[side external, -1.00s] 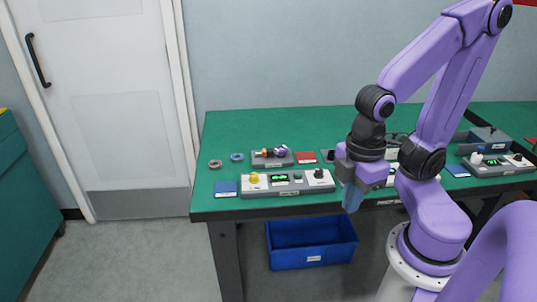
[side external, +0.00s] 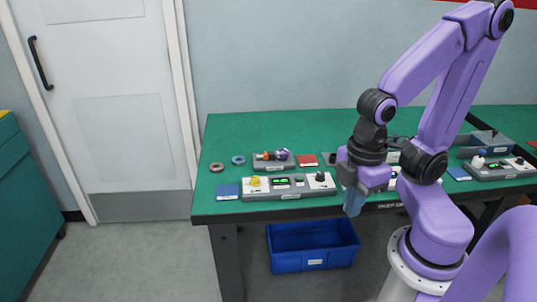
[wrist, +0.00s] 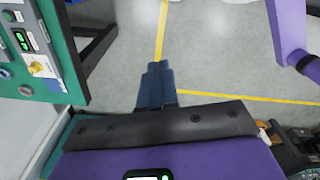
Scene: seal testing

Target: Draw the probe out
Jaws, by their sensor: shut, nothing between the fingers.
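My gripper (side external: 353,200) hangs in front of the table's front edge, to the right of the nearest grey test unit (side external: 290,187). Its blue fingers are together and empty, touching nothing; they also show in the wrist view (wrist: 156,85), over the floor. The test unit has a yellow fitting (side external: 255,181) at its left, a lit green display and a black knob (side external: 320,176) at its right. A smaller grey block (side external: 273,165) behind it carries an orange and a purple piece (side external: 282,154). I cannot tell which part is the probe.
The green table (side external: 240,129) holds blue and red pads, two small rings at the left and more grey units (side external: 500,172) at the right. A blue bin (side external: 290,262) stands on the floor below. The back left of the table is clear.

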